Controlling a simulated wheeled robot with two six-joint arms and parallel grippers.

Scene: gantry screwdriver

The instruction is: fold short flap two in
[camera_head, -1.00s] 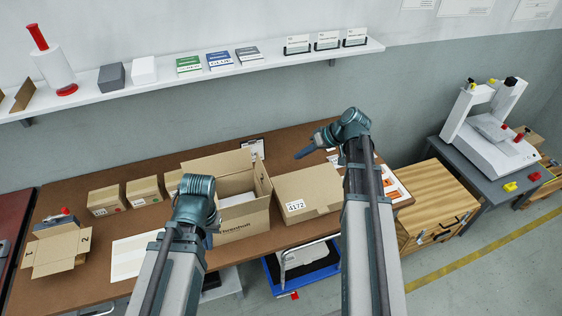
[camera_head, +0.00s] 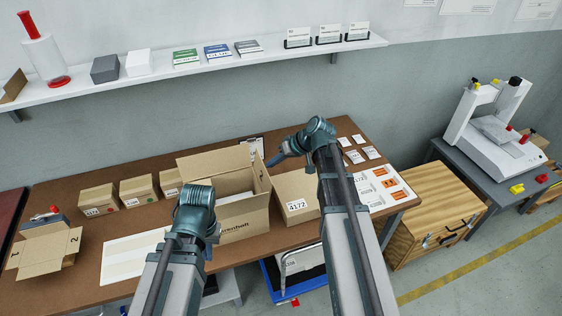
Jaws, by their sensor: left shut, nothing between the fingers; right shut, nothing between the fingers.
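An open cardboard carton (camera_head: 243,226) with printed lettering stands mid-table, with a pale item visible inside. Its back flap (camera_head: 215,161) stands up, and its right-hand flap (camera_head: 262,178) also stands up, tilted. My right gripper (camera_head: 273,161) is shut and empty beside the top of that right-hand flap; I cannot tell whether they touch. My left gripper (camera_head: 213,234) is at the carton's front left, shut and mostly hidden behind my own wrist. My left arm also hides the carton's left side and any flap there.
A closed carton labelled 4172 (camera_head: 298,203) stands close right of the open one. Small boxes (camera_head: 138,191) stand left. A small open carton with flaps marked 1 and 2 (camera_head: 45,255) is at far left. A white sheet (camera_head: 130,262) lies on the table (camera_head: 95,225).

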